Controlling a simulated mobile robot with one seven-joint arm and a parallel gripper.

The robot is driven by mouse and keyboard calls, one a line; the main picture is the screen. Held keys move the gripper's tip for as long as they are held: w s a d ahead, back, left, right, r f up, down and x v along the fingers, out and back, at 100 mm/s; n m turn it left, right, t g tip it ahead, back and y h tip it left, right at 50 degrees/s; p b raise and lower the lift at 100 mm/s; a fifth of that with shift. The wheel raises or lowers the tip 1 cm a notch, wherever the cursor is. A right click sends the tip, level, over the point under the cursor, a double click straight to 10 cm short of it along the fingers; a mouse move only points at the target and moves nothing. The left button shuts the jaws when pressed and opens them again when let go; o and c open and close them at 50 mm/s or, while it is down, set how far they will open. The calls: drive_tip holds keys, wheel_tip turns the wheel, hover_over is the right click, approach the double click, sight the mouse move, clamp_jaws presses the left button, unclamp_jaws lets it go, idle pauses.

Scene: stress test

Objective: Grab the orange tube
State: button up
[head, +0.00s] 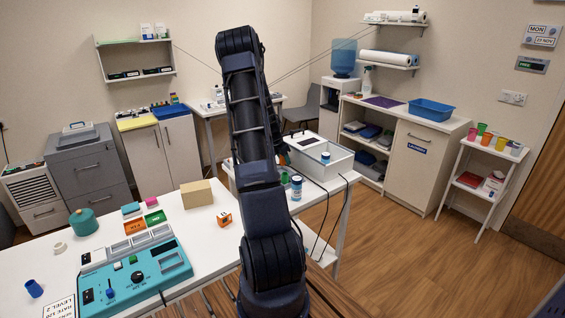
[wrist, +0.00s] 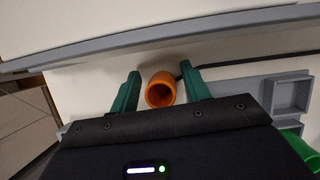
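The orange tube (wrist: 160,91) shows in the wrist view with its open, hollow end facing my camera. My gripper (wrist: 159,69) is open, with one green finger on each side of the tube. In the head view my own dark arm reaches over the small white table and hides the tube and the gripper's fingertips.
In the wrist view a grey rail (wrist: 210,28) runs behind the tube, a dark cable passes at the right, and a grey square holder (wrist: 291,95) stands right. In the head view a blue-labelled bottle (head: 296,188) and a white open box (head: 328,170) are right of my arm.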

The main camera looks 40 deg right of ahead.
drive_tip(key=c, duration=0.8)
